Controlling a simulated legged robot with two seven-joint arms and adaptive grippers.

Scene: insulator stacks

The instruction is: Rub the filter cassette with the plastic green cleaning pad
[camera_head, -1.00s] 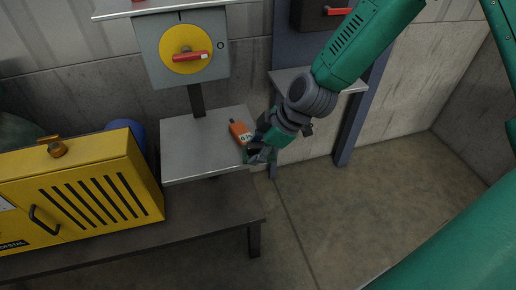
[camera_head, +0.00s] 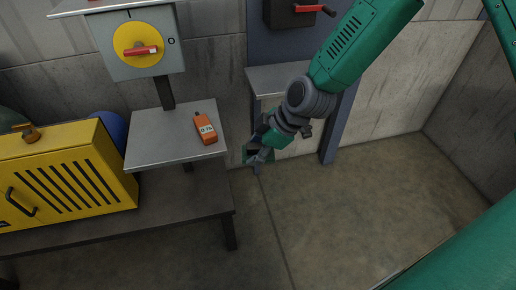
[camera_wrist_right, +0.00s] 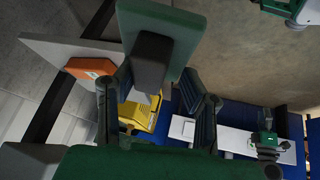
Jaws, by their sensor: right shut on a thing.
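My right gripper (camera_head: 257,159) hangs in front of the wall, to the right of the grey shelf with the orange meter. In the right wrist view, its two dark fingers (camera_wrist_right: 157,108) are around the dark grip block (camera_wrist_right: 153,62) of a flat green pad (camera_wrist_right: 192,30), which I take for the cleaning pad. The pad sits beyond the fingertips, clear of any surface. In the head view the pad is small and hard to tell from the gripper. I cannot make out a filter cassette for sure in either view. My left gripper is not in view.
An orange meter (camera_head: 205,129) lies on the grey shelf (camera_head: 150,148). Left are a yellow slotted cabinet (camera_head: 65,178) on a dark bench (camera_head: 190,207) and a yellow-dial switch box (camera_head: 143,45). Behind my right arm is another shelf (camera_head: 272,78). The floor (camera_head: 360,210) at right is clear.

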